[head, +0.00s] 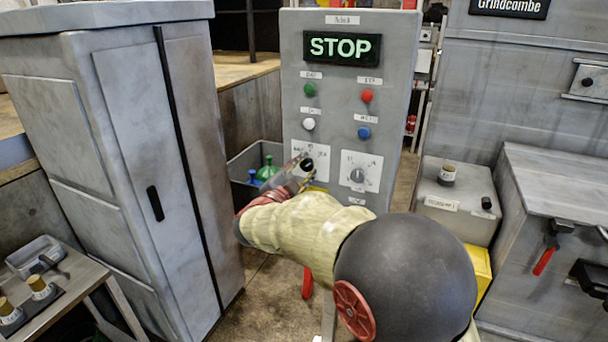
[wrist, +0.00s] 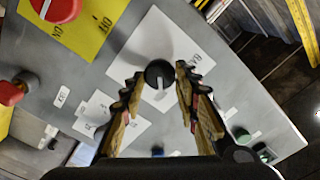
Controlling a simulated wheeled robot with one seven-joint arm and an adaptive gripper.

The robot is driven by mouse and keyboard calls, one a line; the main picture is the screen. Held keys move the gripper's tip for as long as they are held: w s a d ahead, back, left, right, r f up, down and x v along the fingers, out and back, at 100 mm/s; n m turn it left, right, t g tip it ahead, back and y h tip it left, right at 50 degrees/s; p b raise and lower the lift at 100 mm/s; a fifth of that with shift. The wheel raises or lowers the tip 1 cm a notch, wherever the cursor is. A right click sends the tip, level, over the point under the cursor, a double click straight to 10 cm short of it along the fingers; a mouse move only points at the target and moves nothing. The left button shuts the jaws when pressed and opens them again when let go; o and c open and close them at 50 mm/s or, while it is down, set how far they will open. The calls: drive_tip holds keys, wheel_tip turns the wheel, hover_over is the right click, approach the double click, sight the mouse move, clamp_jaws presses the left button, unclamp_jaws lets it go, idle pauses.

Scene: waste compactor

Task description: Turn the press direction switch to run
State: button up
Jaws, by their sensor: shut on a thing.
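The switch is a black round knob with a white pointer mark on a white labelled plate. In the wrist view the knob (wrist: 158,71) sits between my fingertips, its mark pointing toward the bottom of the picture. My gripper (wrist: 158,77) is shut on it, one finger on each side. In the head view the black knob (head: 307,164) shows at the lower left of the grey control panel (head: 345,100). My gripper (head: 303,172) reaches it from below and partly hides its plate. The plate's small lettering is hard to read.
The panel's display (head: 342,48) reads STOP in green. Beside the knob is a second, grey knob (head: 357,175) on its own plate. Green, red, white and blue buttons sit above. A tall grey cabinet (head: 150,160) stands left; a grey machine (head: 530,120) stands right.

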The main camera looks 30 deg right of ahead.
drive_tip(key=shift+m, duration=0.3)
drive_tip(key=o, duration=1.1)
drive_tip(key=shift+c, duration=0.2)
drive_tip(key=shift+o, duration=0.4)
drive_tip(key=v, duration=1.2)
